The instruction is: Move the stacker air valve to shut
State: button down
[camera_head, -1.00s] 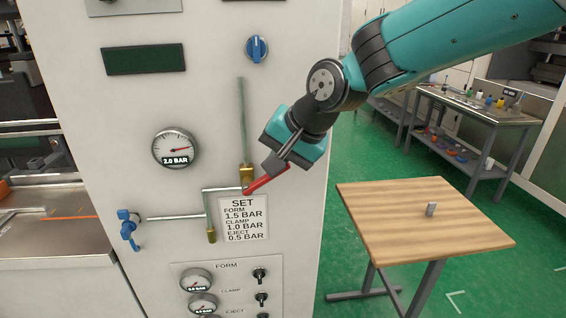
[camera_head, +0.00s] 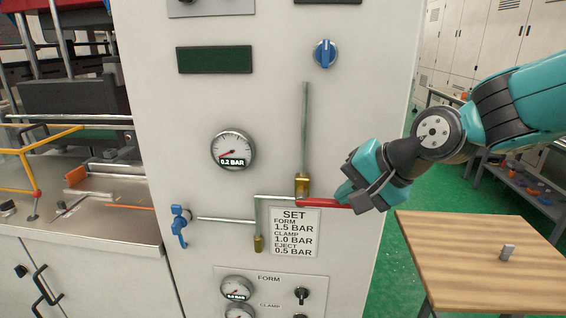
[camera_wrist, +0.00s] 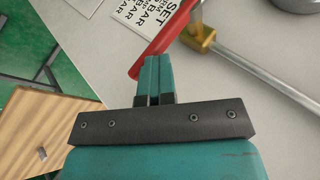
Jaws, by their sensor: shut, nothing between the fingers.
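A valve with a brass body (camera_head: 302,185) and a long red lever (camera_head: 325,204) sits at the lower end of a vertical pipe on the pale cabinet. No name label for it is readable. The lever lies about level, pointing right, roughly square across the pipe. In the wrist view the red lever (camera_wrist: 165,42) runs diagonally just beyond my fingertips. My gripper (camera_wrist: 158,65) is shut and empty, its fingertips against or very close to the lever; contact is not clear. In the head view my gripper (camera_head: 352,194) is at the lever's outer end and hides part of it.
A round gauge (camera_head: 233,150) reads 0.2 BAR. A blue-handled valve (camera_head: 180,225) is at the left, and a SET label (camera_head: 293,236) below the lever. A blue knob (camera_head: 325,53) is above. A wooden table (camera_head: 470,265) with a small grey block (camera_head: 507,252) stands right.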

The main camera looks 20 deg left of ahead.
jog(key=shift+s+f, duration=0.1)
jog(key=shift+f, duration=0.25)
jog(key=shift+s+a+f, duration=0.1)
notch_tip(320, 180, up, 5)
jog(key=a+p, duration=0.1)
jog(key=p, duration=0.3)
jog(key=s+d+r+b, duration=0.2)
jog(key=d+r, duration=0.2)
jog(key=d, duration=0.5)
jog(key=shift+s+d, duration=0.15)
jog(key=shift+d, duration=0.25)
jog(key=shift+r, duration=0.1)
dwell(1.2)
